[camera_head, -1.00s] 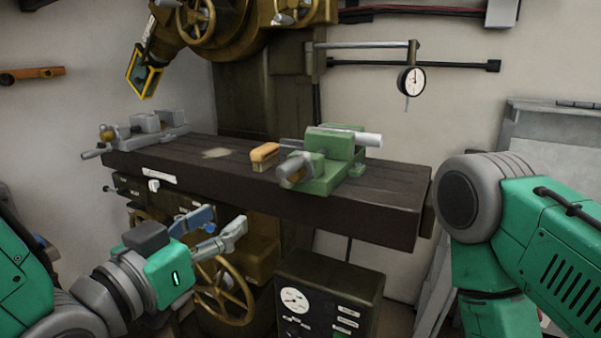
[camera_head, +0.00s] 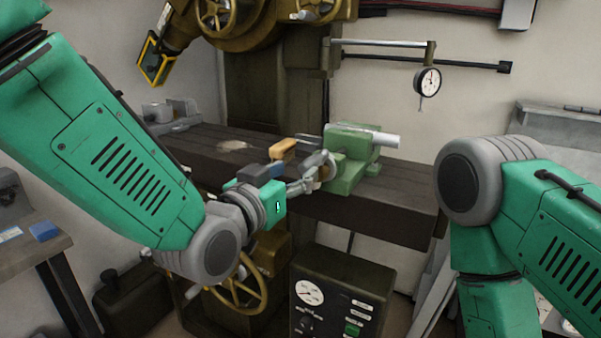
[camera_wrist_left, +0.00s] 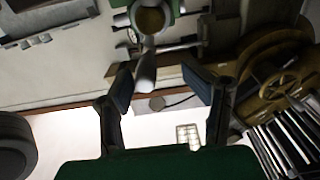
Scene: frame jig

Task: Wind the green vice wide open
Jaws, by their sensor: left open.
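The green vice (camera_head: 349,150) stands on the machine table, near its right part. A pale cylinder sticks out at its right. My left gripper (camera_head: 318,171) is at the near left end of the vice, its fingers partly overlapping the screw end there. In the left wrist view, the vice (camera_wrist_left: 178,8) shows at the top edge with a round brass-coloured end (camera_wrist_left: 150,20). A pale handle (camera_wrist_left: 145,72) reaches down from it between the two open, spread fingers of my left gripper (camera_wrist_left: 157,65). I see no finger closed on the handle. My right gripper is out of view.
An orange-handled brush or block (camera_head: 283,146) lies on the dark table (camera_head: 215,160) left of the vice. A grey vice (camera_head: 172,115) stands at the far left. A dial gauge (camera_head: 428,81) hangs above. A control box (camera_head: 345,285) and a handwheel (camera_head: 245,290) are below.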

